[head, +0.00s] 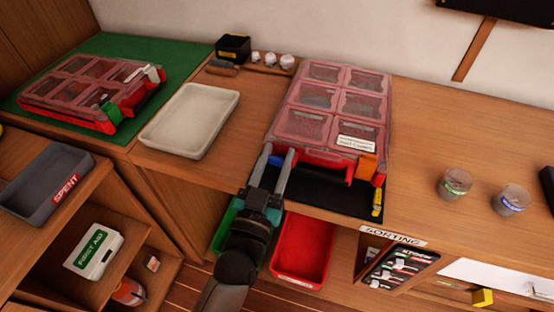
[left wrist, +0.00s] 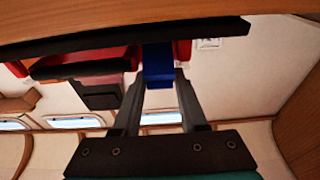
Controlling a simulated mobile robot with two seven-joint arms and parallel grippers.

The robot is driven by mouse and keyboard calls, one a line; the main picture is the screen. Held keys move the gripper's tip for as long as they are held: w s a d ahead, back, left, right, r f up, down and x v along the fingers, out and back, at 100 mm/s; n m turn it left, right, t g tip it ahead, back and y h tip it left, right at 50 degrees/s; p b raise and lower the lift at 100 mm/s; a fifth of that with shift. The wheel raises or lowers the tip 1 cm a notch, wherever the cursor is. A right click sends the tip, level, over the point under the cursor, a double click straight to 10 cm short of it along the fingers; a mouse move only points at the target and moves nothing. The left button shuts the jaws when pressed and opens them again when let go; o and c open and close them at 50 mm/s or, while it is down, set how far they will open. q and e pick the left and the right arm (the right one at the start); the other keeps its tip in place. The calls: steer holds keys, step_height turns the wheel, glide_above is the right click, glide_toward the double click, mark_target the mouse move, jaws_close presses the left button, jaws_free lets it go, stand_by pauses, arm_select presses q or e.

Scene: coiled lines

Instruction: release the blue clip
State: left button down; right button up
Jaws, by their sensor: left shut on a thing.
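A red case with a clear compartment lid (head: 315,100) lies on the counter, its front edge over a black mat (head: 325,192). The blue clip (head: 275,160) is at the case's front left corner, mostly hidden by my fingers. My left gripper (head: 279,156) reaches in from below and is shut on the blue clip. In the left wrist view the clip (left wrist: 158,65) sits between the fingertips of my left gripper (left wrist: 159,85). An orange clip (head: 367,167) is at the case's front right corner. My right gripper is not in view.
A second red case (head: 90,90) lies on a green mat (head: 135,48) at the left. A pale tray (head: 190,120) stands between the cases. Two small jars (head: 455,184) stand at the right. Below the counter edge are a red bin (head: 303,250) and a green bin (head: 226,232).

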arm_select(q)
steer(key=shift+c, duration=2.2)
jaws_free()
steer(key=v, duration=1.5)
steer(key=shift+p, duration=0.45)
steer(key=shift+s, duration=0.1)
steer(key=s+a+f+g+y, duration=0.15)
steer(key=f+g, duration=0.25)
steer(key=f, duration=0.9)
steer(key=s+a+f+g+y, duration=0.1)
steer(key=s+a+f+g, duration=0.2)
steer(key=f, duration=1.1)
steer(key=s+a+f+g+y, duration=0.2)
steer(key=s+a+f+g, duration=0.3)
steer(key=s+f, duration=0.3)
steer(key=s+a+f+n+g+y, duration=0.1)
steer(key=s+a+f+g, duration=0.3)
steer(key=s+f+g, duration=0.2)
steer(key=s+f, duration=0.2)
steer(key=s, duration=0.2)
steer(key=shift+a+f+y, duration=0.3)
steer(key=shift+a+y, duration=0.05)
steer(key=shift+a, duration=0.05)
